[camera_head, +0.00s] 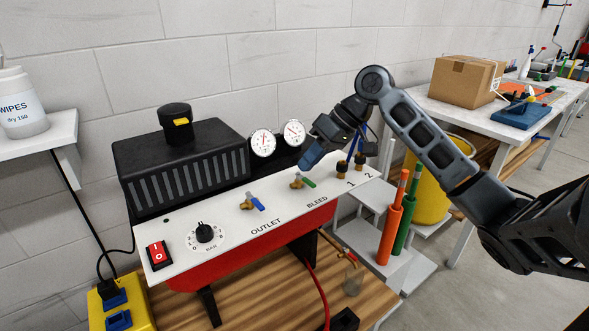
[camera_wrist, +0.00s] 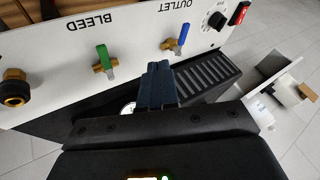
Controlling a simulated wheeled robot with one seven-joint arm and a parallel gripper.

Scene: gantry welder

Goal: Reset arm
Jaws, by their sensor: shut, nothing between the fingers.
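My arm reaches in from the right in the head view, and my gripper (camera_head: 308,163) hangs just above the compressor's white panel (camera_head: 190,240), close to the green-handled BLEED valve (camera_head: 301,182). In the wrist view my gripper (camera_wrist: 157,68) has its blue fingers together with nothing between them. There the green BLEED valve (camera_wrist: 104,61) is to the left and the blue OUTLET valve (camera_wrist: 176,46) is to the right of the fingertips, both apart from them. In the head view the blue OUTLET valve (camera_head: 252,203) sits left of my gripper.
Two gauges (camera_head: 278,138) and a black ribbed housing (camera_head: 180,160) stand behind the panel. Brass fittings (camera_head: 350,163) are right of my gripper. Orange and green cylinders (camera_head: 391,228), a yellow bin (camera_head: 432,185) and a white table with a cardboard box (camera_head: 464,82) are farther right.

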